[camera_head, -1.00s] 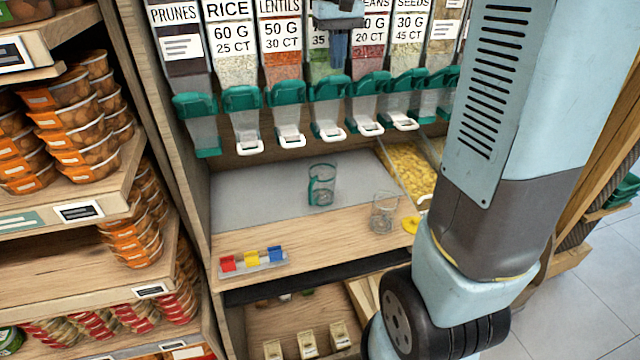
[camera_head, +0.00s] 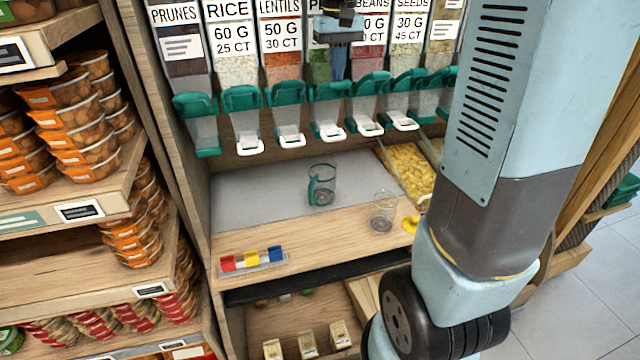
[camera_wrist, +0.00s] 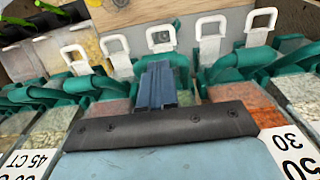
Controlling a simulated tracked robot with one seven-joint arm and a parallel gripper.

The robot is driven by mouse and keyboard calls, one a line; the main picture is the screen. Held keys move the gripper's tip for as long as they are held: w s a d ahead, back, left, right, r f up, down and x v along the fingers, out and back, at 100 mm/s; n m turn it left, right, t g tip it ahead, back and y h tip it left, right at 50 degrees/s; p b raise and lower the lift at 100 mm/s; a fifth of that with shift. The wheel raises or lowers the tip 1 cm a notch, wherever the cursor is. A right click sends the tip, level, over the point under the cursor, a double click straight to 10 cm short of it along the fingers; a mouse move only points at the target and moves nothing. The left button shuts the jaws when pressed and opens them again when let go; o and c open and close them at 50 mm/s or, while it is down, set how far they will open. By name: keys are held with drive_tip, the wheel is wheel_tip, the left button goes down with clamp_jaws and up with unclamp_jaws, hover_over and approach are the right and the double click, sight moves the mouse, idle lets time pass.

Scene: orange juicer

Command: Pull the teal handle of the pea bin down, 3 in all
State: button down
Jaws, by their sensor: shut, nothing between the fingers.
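The pea bin (camera_head: 318,71) hangs in the row between the lentils and beans bins. Its label is partly hidden by my arm's end. Its teal handle (camera_head: 326,91) is at the bin's lower front, above a clear chute with a white loop (camera_head: 330,134). My gripper (camera_head: 338,76) is shut and empty, pointing down just above the teal handle. In the wrist view the blue fingers (camera_wrist: 157,85) are pressed together in front of the pea bin's teal handle (camera_wrist: 181,64). I cannot tell whether they touch it.
Neighbouring bins with teal handles (camera_head: 288,92) stand close on both sides.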

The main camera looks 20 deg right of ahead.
sight(337, 85)
drive_tip(key=shift+s+f, duration=0.2)
drive_tip(key=shift+f, duration=0.85)
drive_tip(key=shift+s+f, duration=0.15)
drive_tip(key=shift+f, duration=0.85)
drive_tip(key=shift+r, duration=0.1)
drive_tip(key=shift+w+r, duration=0.2)
drive_tip(key=shift+r, duration=0.85)
drive_tip(key=shift+w+r, duration=0.15)
drive_tip(key=shift+r, duration=0.9)
drive_tip(key=shift+w+r, duration=0.2)
drive_tip(key=shift+r, duration=0.85)
drive_tip(key=shift+f, duration=0.2)
